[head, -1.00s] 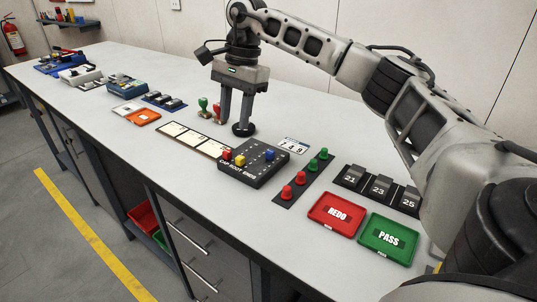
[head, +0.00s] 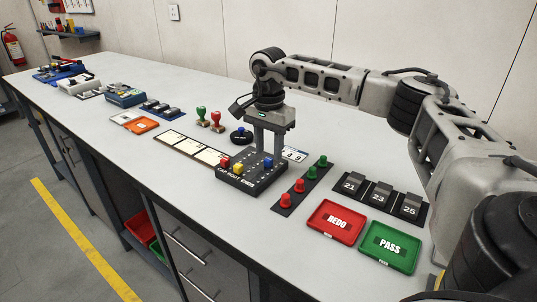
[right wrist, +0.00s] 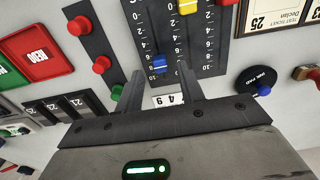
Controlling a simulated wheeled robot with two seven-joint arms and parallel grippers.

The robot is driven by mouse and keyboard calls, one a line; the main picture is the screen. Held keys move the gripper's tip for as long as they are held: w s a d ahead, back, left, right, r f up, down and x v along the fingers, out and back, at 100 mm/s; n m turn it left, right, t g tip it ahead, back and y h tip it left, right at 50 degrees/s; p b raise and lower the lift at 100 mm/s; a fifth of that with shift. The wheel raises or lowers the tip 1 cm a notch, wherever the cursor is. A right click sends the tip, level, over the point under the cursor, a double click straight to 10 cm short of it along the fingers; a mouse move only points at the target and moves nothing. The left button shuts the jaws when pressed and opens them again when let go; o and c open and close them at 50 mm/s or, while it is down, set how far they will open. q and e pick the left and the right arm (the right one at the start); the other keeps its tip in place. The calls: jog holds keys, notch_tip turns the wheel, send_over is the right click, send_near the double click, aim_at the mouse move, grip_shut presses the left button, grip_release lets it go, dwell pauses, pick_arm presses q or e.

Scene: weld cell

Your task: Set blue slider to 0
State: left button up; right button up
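The dark slider box (head: 252,180) lies on the bench with red (head: 225,163), yellow (head: 239,169) and blue (head: 267,162) slider knobs. In the right wrist view the blue slider (right wrist: 159,65) sits in its slot near the high-number end of the scale, roughly by 8; the exact reading is hard to tell. My right gripper (head: 266,150) points down over the box. Its fingers are apart, and in the right wrist view the gripper (right wrist: 160,70) has the blue knob between its fingertips, with gaps on both sides. My left gripper is out of view.
A row of red and green buttons (head: 300,186) lies just right of the box, with numbered blocks (head: 380,196) and the REDO (head: 336,221) and PASS (head: 389,244) trays beyond. A round dark ink pad (head: 241,137) and two stamps (head: 216,120) stand behind the box.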

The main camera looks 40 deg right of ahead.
aim_at(251, 180)
jog(key=shift+f, duration=1.25)
grip_shut()
jog(key=a, duration=0.3)
jog(key=s+a+p, duration=0.1)
jog(key=a, duration=0.2)
jog(key=shift+s+a, duration=0.15)
jog(key=shift+a, duration=0.15)
grip_release()
jog(key=shift+a, duration=0.1)
